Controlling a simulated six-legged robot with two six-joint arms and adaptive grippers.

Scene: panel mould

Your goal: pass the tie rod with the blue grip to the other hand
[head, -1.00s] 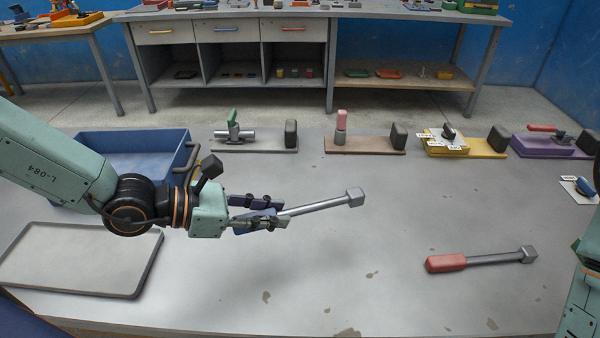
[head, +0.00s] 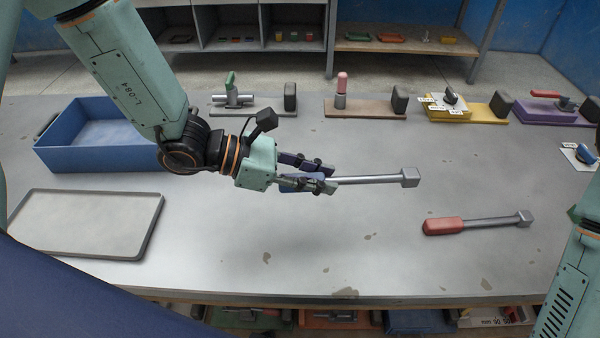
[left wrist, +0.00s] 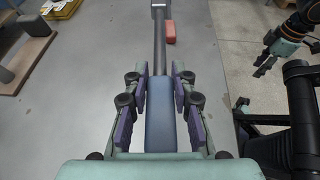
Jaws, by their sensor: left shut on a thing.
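The tie rod with the blue grip (head: 372,180) is held above the table, its grey shaft and square end pointing right in the head view. My left gripper (head: 326,176) is shut on its blue grip, which shows between the fingers in the left wrist view (left wrist: 160,122). The fingers partly hide the grip in the head view. My right gripper (left wrist: 265,62) shows small at the upper right of the left wrist view, apart from the rod and seemingly empty; its jaw opening is unclear. In the head view only part of my right arm shows, at the lower right.
A tie rod with a red grip (head: 475,223) lies on the table to the right. A blue bin (head: 70,152) and a grey tray (head: 80,252) stand at the left. Several clamp stations, including a yellow one (head: 480,112), line the back. The middle front of the table is clear.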

